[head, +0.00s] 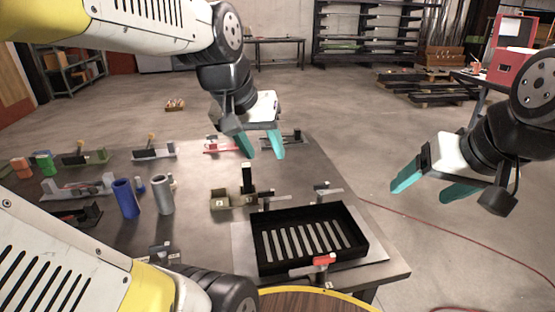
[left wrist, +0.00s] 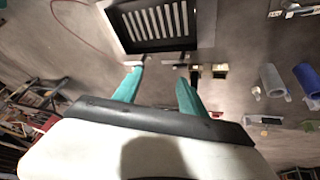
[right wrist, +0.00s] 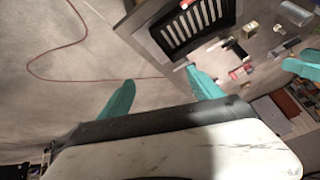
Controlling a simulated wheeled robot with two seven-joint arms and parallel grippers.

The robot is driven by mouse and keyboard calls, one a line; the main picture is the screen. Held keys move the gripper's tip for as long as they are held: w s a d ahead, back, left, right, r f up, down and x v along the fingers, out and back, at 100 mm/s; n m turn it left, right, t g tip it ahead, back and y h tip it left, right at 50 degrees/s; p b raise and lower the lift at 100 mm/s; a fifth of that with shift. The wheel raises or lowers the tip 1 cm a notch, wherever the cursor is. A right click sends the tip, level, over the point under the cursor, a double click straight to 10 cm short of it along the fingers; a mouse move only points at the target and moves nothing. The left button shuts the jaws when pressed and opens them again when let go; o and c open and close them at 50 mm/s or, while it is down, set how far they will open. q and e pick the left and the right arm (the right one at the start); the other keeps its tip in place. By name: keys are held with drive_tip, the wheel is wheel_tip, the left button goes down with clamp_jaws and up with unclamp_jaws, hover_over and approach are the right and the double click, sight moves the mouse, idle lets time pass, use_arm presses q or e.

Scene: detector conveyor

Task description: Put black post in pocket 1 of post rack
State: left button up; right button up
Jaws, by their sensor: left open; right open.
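The post also shows dark in the left wrist view (left wrist: 195,78). No rack pocket is clearly labelled; a black tray (head: 262,252) with pale slats sits at the table's front right. My left gripper (head: 263,155) is open and empty, above and beyond the post. My right gripper (head: 421,192) is open and empty, off the table's right side.
A blue cylinder (head: 126,199) and a grey cylinder (head: 163,195) stand left of the holder. Small fixtures line the table's far side, including a red one (head: 221,148). A red-topped clamp (head: 326,262) is at the tray's front.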

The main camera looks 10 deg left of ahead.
use_arm(q)
drive_tip(key=shift+m+t, duration=0.4)
drive_tip(key=shift+m, duration=0.1)
drive_tip(key=s, duration=0.1)
drive_tip(key=s+d+f, duration=0.1)
drive_tip(key=s, duration=0.2)
drive_tip(key=shift+s+d+f, duration=0.15)
drive_tip(key=shift+s+d, duration=0.15)
drive_tip(key=shift+d, duration=0.05)
